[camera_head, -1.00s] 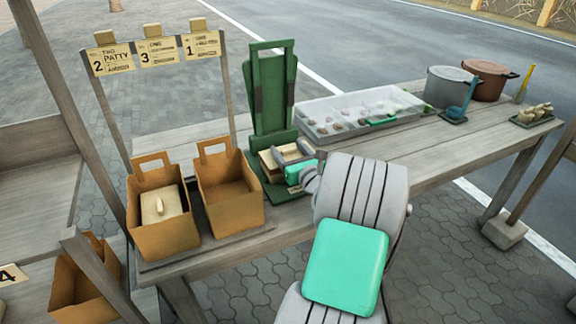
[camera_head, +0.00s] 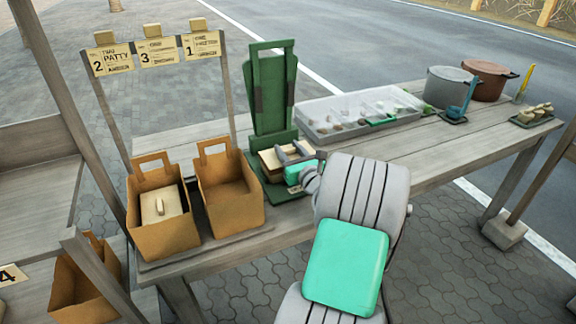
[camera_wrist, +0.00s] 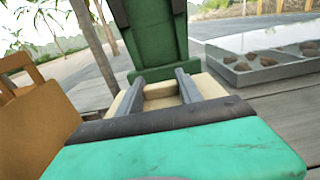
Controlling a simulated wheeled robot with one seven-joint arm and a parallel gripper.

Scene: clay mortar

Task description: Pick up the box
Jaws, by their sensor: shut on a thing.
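A pale cream box (camera_head: 269,160) sits at the base of the green stand (camera_head: 270,95). My gripper (camera_head: 290,153) reaches it from the right and is shut on a raised part on its top. In the wrist view, the two grey fingers of my gripper (camera_wrist: 160,88) close on the handle-like block of the box (camera_wrist: 212,87). The underside of the box is hidden, so I cannot tell whether it touches the green base. A similar cream box with a handle (camera_head: 163,207) lies inside the left brown bag.
The left brown bag (camera_head: 168,238) and an empty brown bag (camera_head: 232,208) stand left of my gripper. A clear-lidded tray (camera_head: 318,130), a grey pot (camera_head: 447,88) and a brown pot (camera_head: 491,80) stand to the right. Numbered cards (camera_head: 158,52) hang behind the bags.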

